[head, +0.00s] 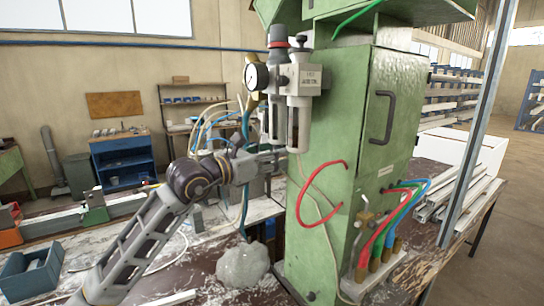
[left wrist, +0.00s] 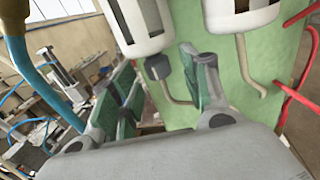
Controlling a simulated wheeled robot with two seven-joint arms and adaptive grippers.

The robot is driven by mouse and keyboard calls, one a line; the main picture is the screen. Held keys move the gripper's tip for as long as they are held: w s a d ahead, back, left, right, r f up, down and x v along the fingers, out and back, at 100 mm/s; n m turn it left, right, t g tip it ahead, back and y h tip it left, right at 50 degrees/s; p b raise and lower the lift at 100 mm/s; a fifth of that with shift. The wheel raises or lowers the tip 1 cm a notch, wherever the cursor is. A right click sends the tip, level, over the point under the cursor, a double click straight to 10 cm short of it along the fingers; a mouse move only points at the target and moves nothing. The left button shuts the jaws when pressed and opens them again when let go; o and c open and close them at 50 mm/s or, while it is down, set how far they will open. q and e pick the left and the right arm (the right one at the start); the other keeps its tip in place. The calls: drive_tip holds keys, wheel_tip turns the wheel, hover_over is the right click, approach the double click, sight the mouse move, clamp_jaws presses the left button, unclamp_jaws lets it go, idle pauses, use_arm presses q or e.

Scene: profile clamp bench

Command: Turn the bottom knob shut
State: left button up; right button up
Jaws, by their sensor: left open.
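The filter-regulator unit (head: 297,80) hangs on the left side of the green machine column, with a round gauge and two clear-walled bowls. The bottom knob (left wrist: 158,68) is a small dark grey piece under the left bowl (left wrist: 140,25) in the left wrist view, with a beige tube leading down from it. In the head view I cannot make the knob out behind my gripper. My left gripper (head: 275,158) is open just below the bowls. In the left wrist view its green-padded fingers (left wrist: 160,72) stand either side of the knob; I cannot tell whether they touch it.
The green column (head: 340,140) stands close on the right, with a red hose (head: 318,178) looping from its face. Blue and pale hoses hang left of the bowls. A grey lump (head: 243,265) lies on the bench below my arm.

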use_arm(q)
drive_tip(key=shift+a, duration=0.1)
drive_tip(key=v, duration=1.1)
drive_tip(key=shift+s+a, duration=0.2)
drive_tip(key=shift+s, duration=0.15)
idle(0.4)
